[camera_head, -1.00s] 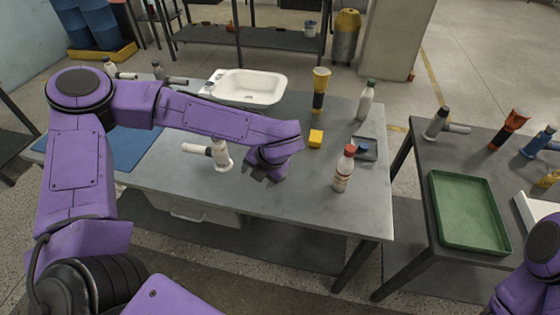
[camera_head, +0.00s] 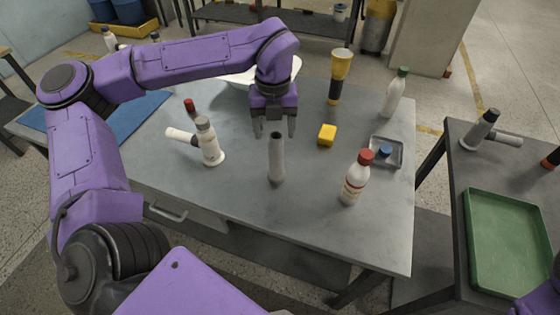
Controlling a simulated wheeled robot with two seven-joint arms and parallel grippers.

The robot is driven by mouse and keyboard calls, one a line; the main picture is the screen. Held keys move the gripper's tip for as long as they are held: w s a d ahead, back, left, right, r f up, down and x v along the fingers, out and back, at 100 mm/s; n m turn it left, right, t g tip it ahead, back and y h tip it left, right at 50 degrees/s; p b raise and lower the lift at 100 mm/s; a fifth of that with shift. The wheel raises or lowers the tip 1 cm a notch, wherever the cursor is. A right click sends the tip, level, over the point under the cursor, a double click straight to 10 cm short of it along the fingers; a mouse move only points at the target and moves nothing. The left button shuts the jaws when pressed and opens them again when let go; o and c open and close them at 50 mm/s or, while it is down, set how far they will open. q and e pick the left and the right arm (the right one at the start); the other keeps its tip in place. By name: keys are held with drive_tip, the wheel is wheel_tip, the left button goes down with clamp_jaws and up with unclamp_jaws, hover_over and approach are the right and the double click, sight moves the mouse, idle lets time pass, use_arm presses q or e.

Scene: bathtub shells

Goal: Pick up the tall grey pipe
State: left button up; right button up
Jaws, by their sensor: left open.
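The tall grey pipe (camera_head: 276,160) stands upright on the grey table (camera_head: 235,205), near its middle. My left gripper (camera_head: 274,132) points down with its two fingers apart, and the top of the pipe shows between the fingertips in the picture. I cannot tell whether the fingers are around the pipe or just behind or above it. Nothing is held. My right gripper is not in view; only a bit of purple arm shows at the lower right corner.
A white and grey pipe fitting (camera_head: 209,142) stands left of the pipe. A yellow block (camera_head: 327,135), a red-capped bottle (camera_head: 356,178) and a yellow-black flashlight (camera_head: 340,72) are to the right. A white basin (camera_head: 235,78) lies behind my arm. The table front is clear.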

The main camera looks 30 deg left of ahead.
sight(276, 151)
use_arm(q)
wheel_tip(276, 151, down, 8)
drive_tip(key=shift+w+d+f+p, duration=0.1)
drive_tip(key=shift+w+f+p, duration=0.1)
drive_tip(key=shift+p, duration=0.65)
drive_tip(key=shift+s, duration=0.1)
clamp_jaws()
